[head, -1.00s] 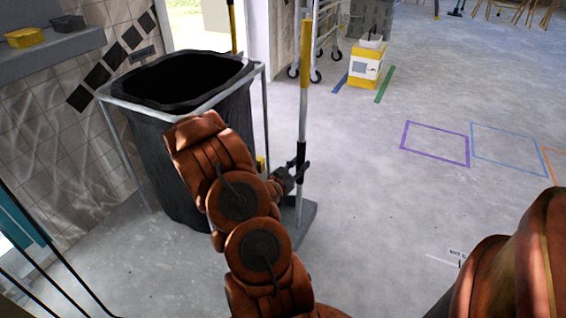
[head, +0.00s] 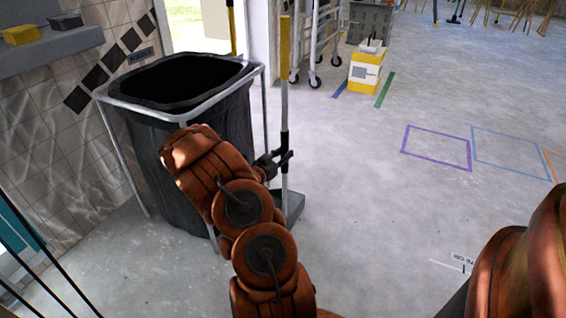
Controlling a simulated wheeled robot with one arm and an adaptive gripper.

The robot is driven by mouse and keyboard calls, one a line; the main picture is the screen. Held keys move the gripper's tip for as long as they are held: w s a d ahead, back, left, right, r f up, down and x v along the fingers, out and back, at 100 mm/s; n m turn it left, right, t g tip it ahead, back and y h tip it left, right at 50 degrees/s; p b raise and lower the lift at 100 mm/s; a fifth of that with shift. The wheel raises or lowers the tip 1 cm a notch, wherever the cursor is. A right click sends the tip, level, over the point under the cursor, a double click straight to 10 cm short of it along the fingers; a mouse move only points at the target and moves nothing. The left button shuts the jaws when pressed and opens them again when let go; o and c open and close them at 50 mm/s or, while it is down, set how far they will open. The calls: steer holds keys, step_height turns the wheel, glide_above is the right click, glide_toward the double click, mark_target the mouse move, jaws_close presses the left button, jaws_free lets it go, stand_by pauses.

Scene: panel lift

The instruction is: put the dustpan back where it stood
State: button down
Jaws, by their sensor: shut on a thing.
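The dustpan has a long upright handle with a yellow grip (head: 285,45) at its top, a pale pole and a grey pan (head: 294,207) low down. My gripper (head: 281,161) is shut on the dark lower part of the handle. The dustpan stands just right of the black bin bag in its frame, close to it. I cannot tell whether the pan touches the floor. My arm hides part of the pan's left side.
The bag stand (head: 190,85) holds a black bag at the left. Purple (head: 436,148) and blue (head: 513,158) floor outlines lie empty to the right. A yellow-and-white box (head: 366,72) and a wheeled rack (head: 318,45) stand behind. The middle floor is clear.

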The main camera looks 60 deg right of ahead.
steer(key=shift+f+b, duration=0.5)
steer(key=shift+f, duration=0.85)
steer(key=c, duration=0.9)
jaws_free()
steer(key=shift+f, duration=0.1)
steer(key=shift+o, duration=0.2)
steer(key=w+a+p, duration=0.1)
steer(key=a+p, duration=0.2)
steer(key=a, duration=0.9)
steer(key=shift+w, duration=0.25)
